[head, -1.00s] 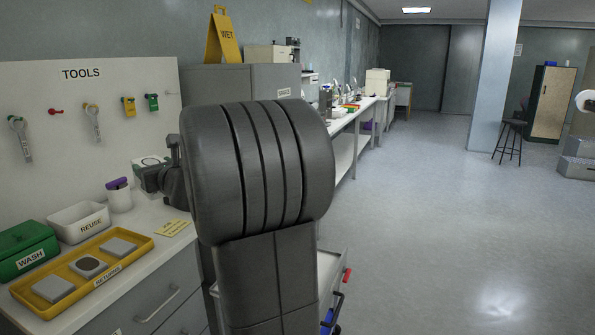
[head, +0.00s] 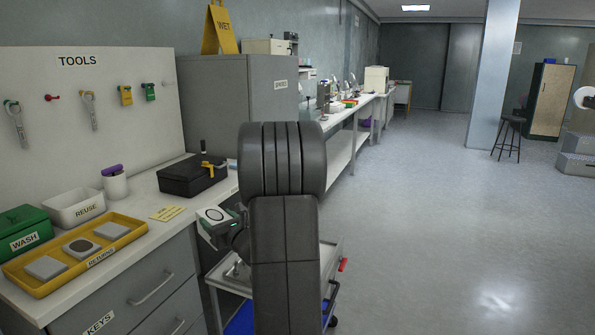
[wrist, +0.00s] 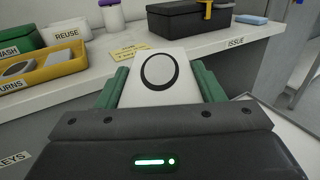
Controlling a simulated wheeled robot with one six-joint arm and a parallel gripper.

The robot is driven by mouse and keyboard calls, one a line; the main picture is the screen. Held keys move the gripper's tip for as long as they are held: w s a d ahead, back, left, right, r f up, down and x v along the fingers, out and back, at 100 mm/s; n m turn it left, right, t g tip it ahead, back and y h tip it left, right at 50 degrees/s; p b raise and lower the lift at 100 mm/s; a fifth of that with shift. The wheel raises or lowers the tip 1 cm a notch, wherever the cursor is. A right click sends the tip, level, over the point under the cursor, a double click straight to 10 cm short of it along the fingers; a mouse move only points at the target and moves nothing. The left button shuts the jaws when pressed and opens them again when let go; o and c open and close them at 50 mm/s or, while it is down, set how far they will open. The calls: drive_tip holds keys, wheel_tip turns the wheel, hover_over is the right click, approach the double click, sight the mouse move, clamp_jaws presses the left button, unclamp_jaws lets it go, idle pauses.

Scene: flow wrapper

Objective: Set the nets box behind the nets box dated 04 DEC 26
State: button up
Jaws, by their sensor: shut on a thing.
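A white box with a black ring on its face (wrist: 158,95) is held between the green fingers of my gripper (wrist: 163,78) in the wrist view. I take it for the nets box, but no date can be read on it. In the head view the same box (head: 214,214) shows in my gripper (head: 213,222), low at the front edge of the counter and over the trolley side. My gripper is shut on it. No box with a readable 04 DEC 26 date shows in either view.
The white counter (head: 150,232) carries a yellow RETURNS tray (head: 128,249), a white REUSE bin (head: 73,222), a green WASH box (head: 24,218) and a black case (head: 190,178). A trolley (head: 329,262) stands below. Open floor (head: 430,230) lies right.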

drive_tip(key=s+d+f+m+t+h+b, duration=0.1)
drive_tip(key=d+f+m+t+h+b, duration=0.15)
drive_tip(key=d+f, duration=0.8)
drive_tip(key=s+d+f+m+t+h+b, duration=0.15)
drive_tip(key=d+f+h, duration=0.25)
drive_tip(key=d+f, duration=0.65)
wheel_tip(320, 180, up, 27)
drive_tip(key=d+p, duration=0.1)
drive_tip(key=p, duration=2.3)
drive_tip(key=shift+s+m+p, duration=0.15)
drive_tip(key=shift+m+p, duration=0.25)
